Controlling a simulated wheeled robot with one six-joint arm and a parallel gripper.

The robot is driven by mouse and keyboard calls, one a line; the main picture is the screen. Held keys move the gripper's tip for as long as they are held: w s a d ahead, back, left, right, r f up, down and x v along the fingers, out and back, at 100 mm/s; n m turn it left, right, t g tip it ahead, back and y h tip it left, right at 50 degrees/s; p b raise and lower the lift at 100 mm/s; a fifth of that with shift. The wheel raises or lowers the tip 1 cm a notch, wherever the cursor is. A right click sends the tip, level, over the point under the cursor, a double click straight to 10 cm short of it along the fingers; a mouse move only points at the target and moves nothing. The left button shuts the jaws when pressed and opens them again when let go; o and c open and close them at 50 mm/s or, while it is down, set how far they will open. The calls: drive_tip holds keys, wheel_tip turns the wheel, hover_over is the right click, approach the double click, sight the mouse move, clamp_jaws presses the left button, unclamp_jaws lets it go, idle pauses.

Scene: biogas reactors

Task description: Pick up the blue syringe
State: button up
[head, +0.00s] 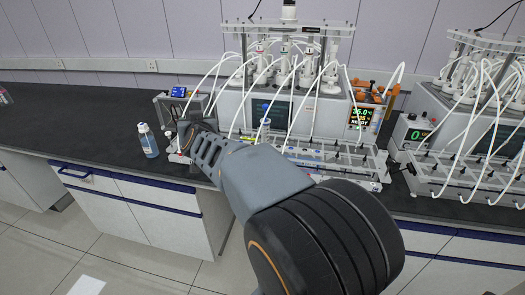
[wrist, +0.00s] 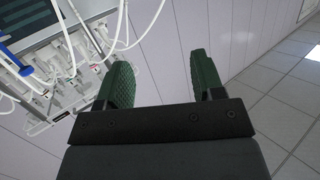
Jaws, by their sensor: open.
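My gripper (wrist: 158,70) is open in the wrist view, with two green ridged fingers apart and nothing between them. A blue rod-like piece (wrist: 14,52), possibly the blue syringe, shows at the upper left edge of the wrist view among white tubes, left of my fingers and apart from them. In the head view a small blue-topped item (head: 264,124) stands in front of the middle reactor (head: 334,118); I cannot tell whether it is the syringe. My arm reaches up and left over the bench front, and its fingers are not clear there.
A bottle of blue liquid (head: 149,141) stands on the dark bench (head: 75,118), left of my arm. White tubes loop from the reactor to the front rack (head: 345,160). A second reactor (head: 440,110) stands to the right. The bench's left part is mostly free.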

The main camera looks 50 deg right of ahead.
drive_tip(key=d+f+m+g+h+b, duration=0.4)
drive_tip(key=d+h, duration=0.3)
drive_tip(key=d, duration=0.4)
drive_tip(key=m+g+h+b, duration=0.3)
drive_tip(key=m+g+h, duration=0.1)
drive_tip(key=m+g, duration=0.1)
approach(264, 125)
drive_tip(key=x, duration=0.4)
drive_tip(key=shift+w+d+r, duration=0.1)
drive_tip(key=shift+w+d, duration=0.15)
drive_tip(key=shift+w, duration=0.05)
drive_tip(key=shift+g, duration=0.4)
drive_tip(key=x, duration=0.6)
drive_tip(key=shift+w+d, duration=0.15)
drive_tip(key=shift+d, duration=0.45)
drive_tip(key=c, duration=0.8)
